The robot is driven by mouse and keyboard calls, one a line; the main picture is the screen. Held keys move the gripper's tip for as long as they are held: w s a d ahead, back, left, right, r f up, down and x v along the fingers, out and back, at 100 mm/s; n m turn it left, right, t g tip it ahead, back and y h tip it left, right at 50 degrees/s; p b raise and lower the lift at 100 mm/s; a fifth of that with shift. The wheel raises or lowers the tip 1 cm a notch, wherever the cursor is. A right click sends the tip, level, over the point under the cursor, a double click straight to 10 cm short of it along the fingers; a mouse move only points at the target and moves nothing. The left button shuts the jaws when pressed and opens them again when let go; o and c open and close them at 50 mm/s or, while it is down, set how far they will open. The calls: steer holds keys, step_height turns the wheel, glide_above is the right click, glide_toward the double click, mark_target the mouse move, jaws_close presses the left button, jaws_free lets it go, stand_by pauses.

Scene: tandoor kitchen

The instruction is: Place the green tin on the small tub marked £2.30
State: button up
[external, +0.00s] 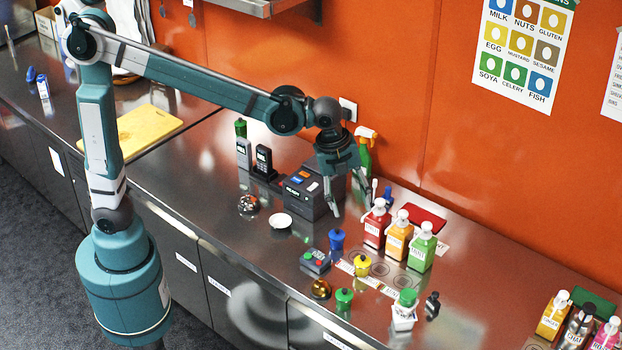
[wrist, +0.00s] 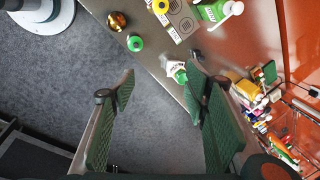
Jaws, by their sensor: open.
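A small green tin with a knobbed top (external: 344,297) stands on the steel counter near its front edge. It also shows in the wrist view (wrist: 135,42), beyond my fingertips. A small white tub with a green top (external: 404,318) stands to its right and shows in the wrist view (wrist: 169,66), partly behind a finger. Its label is too small to read, so I cannot confirm the £2.30 mark. My gripper (external: 350,204) is open and empty, above the counter behind the tins, left of the pump bottles. In the wrist view its fingers (wrist: 162,88) are wide apart.
A blue tin (external: 337,240), a yellow tin (external: 362,266) and a brass pot (external: 320,289) stand near the green tin. Red, orange and green pump bottles (external: 397,237) stand behind. A small dark bottle (external: 432,306) is right of the white tub. A dark boxy machine (external: 308,194) is left of my gripper.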

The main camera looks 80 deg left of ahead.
steer(key=s+a+r+n+t, duration=0.1)
steer(key=s+a+n, duration=0.3)
steer(key=s, duration=0.4)
steer(key=s+a+r+n+t, duration=0.1)
steer(key=s+a+n, duration=0.25)
steer(key=s, duration=0.35)
steer(key=s+a+f+n+t, duration=0.1)
steer(key=s+a+f+n, duration=0.1)
steer(key=s+n, duration=0.2)
steer(key=s+a+f+n+t, duration=0.1)
steer(key=s+n, duration=0.4)
steer(key=s, duration=0.6)
step_height(320, 180, down, 2)
steer(key=shift+s+a+f, duration=0.2)
steer(key=shift+s+a, duration=0.1)
steer(key=shift+a, duration=0.45)
